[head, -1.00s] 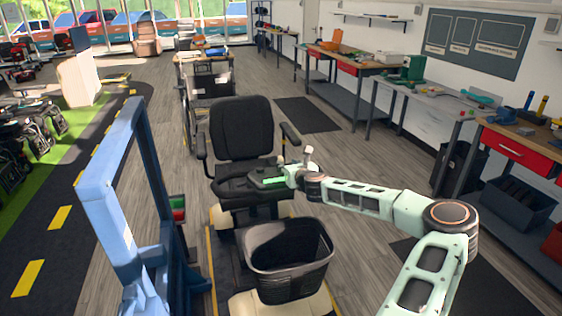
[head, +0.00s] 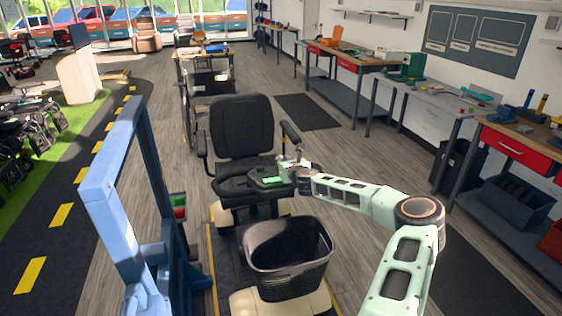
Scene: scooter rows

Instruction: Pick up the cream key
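I cannot make out a cream key; it is too small or hidden by my gripper. A black mobility scooter (head: 240,128) stands in front of me, with a dark control console that carries a lit green display (head: 268,180). My gripper (head: 284,166) is at the right end of this console, over the scooter's seat area as seen from the head. It is small and partly merged with the console, so I cannot tell whether its fingers are open, shut or touching anything.
A blue metal frame (head: 118,205) rises close on the left. Workbenches (head: 510,145) with tools and bins line the right wall. Grey floor (head: 355,160) between scooter and benches is open.

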